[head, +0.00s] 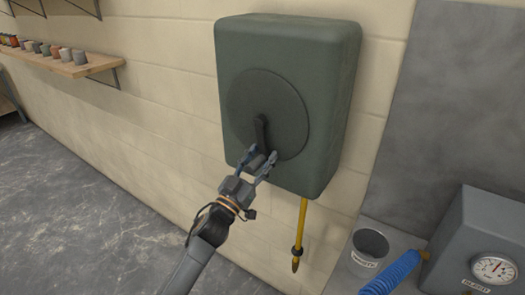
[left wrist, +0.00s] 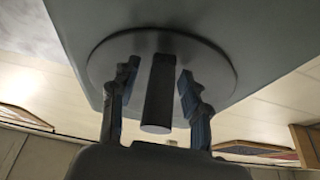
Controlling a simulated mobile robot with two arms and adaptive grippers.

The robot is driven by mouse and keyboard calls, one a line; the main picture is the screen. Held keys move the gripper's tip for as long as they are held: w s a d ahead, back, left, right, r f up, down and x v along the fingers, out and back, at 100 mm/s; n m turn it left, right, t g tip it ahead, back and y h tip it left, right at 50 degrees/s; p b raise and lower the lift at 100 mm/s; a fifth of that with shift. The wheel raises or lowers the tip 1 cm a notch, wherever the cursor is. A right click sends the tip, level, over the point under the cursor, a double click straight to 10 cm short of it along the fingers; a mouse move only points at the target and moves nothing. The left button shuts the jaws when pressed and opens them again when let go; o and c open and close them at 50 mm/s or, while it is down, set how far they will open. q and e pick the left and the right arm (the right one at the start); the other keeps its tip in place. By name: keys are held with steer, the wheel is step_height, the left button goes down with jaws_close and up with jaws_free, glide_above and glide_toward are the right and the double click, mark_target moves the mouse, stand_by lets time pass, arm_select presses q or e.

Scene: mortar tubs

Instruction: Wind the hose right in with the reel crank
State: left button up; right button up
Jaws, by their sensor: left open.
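The hose reel (head: 335,90) is a dark green box on the wall with a round disc (head: 292,95) on its front. A dark crank (head: 261,131) points down from the disc's middle. A yellow hose (head: 302,222) hangs below the box, with a dark collar and a pointed brass-coloured end. My left gripper (head: 262,164) is open at the crank's lower end. In the left wrist view its fingers (left wrist: 157,95) stand on both sides of the crank handle (left wrist: 158,100), with gaps showing. My right gripper is not in view.
A shelf (head: 75,66) with several small pots is on the wall at left. At lower right are a grey bucket (head: 369,248), a blue coiled hose (head: 395,272) and a grey box with a gauge (head: 493,268). The floor (head: 80,200) at left is clear.

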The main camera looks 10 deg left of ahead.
arm_select(q)
steer(key=shift+w+d+r, duration=0.2)
steer(key=shift+w, duration=0.25)
jaws_close()
steer(key=shift+a+f+m+h, duration=0.1)
steer(key=shift+a+m+h, duration=0.05)
steer(key=shift+m+h, duration=0.2)
